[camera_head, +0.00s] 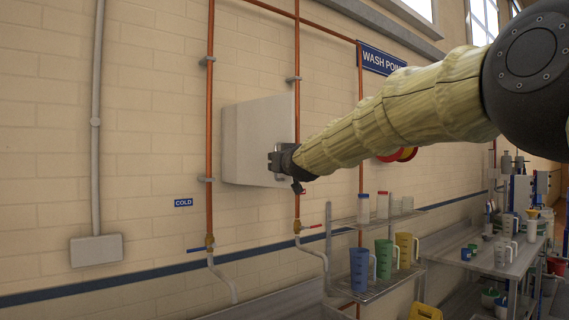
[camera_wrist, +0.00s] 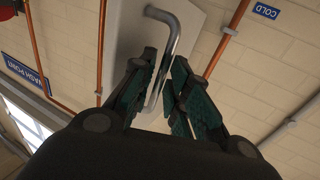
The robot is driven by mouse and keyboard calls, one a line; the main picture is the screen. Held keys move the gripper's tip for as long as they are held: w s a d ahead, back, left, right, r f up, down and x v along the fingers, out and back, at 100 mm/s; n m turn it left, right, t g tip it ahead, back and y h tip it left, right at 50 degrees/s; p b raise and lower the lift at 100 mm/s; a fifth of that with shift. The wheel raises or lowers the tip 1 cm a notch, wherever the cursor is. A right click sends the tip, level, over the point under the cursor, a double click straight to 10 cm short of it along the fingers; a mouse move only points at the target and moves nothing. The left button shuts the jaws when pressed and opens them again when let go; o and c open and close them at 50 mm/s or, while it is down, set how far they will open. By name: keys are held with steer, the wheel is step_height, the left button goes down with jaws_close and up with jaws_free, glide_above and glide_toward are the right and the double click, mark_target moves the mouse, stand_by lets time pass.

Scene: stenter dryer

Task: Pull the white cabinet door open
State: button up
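The white cabinet (camera_head: 245,135) hangs on the brick wall, left of my arm. Its door (camera_wrist: 195,22) looks shut, with no gap that I can make out. A bent metal bar handle (camera_wrist: 174,42) stands out from the door in the wrist view. My gripper (camera_head: 277,160) is at the right part of the cabinet front. In the wrist view my gripper (camera_wrist: 166,56) has its two green-padded fingers apart, one on each side of the handle bar. Whether either pad touches the bar is unclear. In the camera_head view my gripper hides most of the handle.
Copper pipes (camera_head: 209,100) run up the wall beside and behind the cabinet. Valves with levers (camera_head: 297,226) sit below it. A metal shelf (camera_head: 375,287) with coloured jugs (camera_head: 360,268) stands at lower right. The wall left of the cabinet is mostly clear.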

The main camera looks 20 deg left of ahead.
steer(key=v, duration=1)
steer(key=shift+s+d, duration=0.15)
steer(key=shift+s, duration=0.15)
